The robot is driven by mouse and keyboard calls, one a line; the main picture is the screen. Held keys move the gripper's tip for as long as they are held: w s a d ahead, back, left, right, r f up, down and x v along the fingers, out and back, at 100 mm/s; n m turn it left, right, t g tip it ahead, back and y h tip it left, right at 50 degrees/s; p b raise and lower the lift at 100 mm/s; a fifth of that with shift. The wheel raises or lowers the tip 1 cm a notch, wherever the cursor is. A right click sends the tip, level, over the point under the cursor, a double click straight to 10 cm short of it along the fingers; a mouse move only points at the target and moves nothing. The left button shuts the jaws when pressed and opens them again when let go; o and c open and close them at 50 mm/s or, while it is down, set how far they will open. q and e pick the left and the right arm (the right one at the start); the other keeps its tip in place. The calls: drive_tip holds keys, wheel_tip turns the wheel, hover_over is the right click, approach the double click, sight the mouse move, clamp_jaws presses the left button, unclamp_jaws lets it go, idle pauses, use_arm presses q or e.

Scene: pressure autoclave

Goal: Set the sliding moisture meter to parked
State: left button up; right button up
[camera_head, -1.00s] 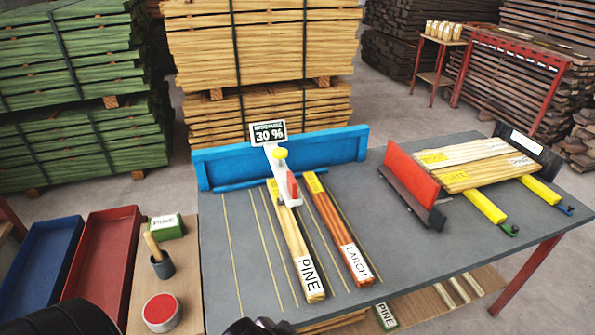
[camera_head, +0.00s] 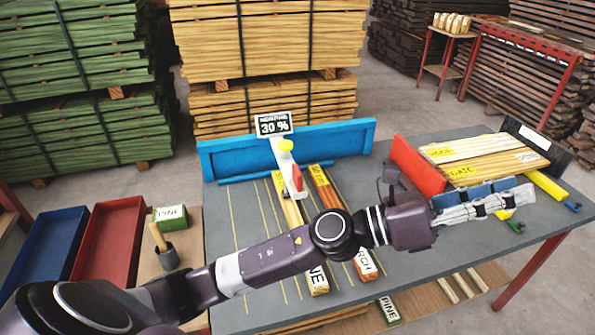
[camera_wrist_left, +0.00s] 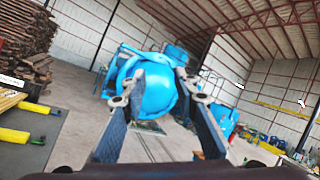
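The sliding moisture meter (camera_head: 291,176) is a white arm with a yellow knob, a red part and a display reading 30 %. It stands at the blue fence (camera_head: 225,158) on the grey table, over the far end of the pine boards (camera_head: 287,213). My left gripper (camera_head: 522,190) is well to the right of the meter, above the table's right part, and points right. In the left wrist view its fingers (camera_wrist_left: 163,86) are apart with nothing between them. My left arm hides part of the pine and larch boards. My right gripper is not in view.
The larch boards (camera_head: 326,197) lie right of the pine. A red stop (camera_head: 416,169) and a stack of pale boards (camera_head: 480,158) are near my left gripper.

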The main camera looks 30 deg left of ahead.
use_arm(q)
drive_tip(key=s+d+f+m+g, duration=0.4)
drive_tip(key=m+g, duration=0.3)
drive_tip(key=m, duration=0.4)
drive_tip(key=m+g+y, duration=0.2)
drive_tip(key=m+y, duration=0.7)
drive_tip(key=y, duration=1.3)
hover_over(297, 169)
drive_tip(key=s+d, duration=0.2)
wheel_tip(297, 169, down, 9)
drive_tip(key=shift+w+d+r, duration=0.1)
drive_tip(key=shift+d, duration=0.05)
drive_tip(key=shift+a+y, duration=0.2)
drive_tip(key=shift+y, duration=0.1)
drive_tip(key=p+x, duration=0.2)
drive_tip(key=x, duration=0.4)
drive_tip(key=shift+w+f, duration=0.1)
drive_tip(key=shift+f, duration=0.15)
drive_tip(key=shift+w+f, duration=0.15)
drive_tip(key=shift+f, duration=0.35)
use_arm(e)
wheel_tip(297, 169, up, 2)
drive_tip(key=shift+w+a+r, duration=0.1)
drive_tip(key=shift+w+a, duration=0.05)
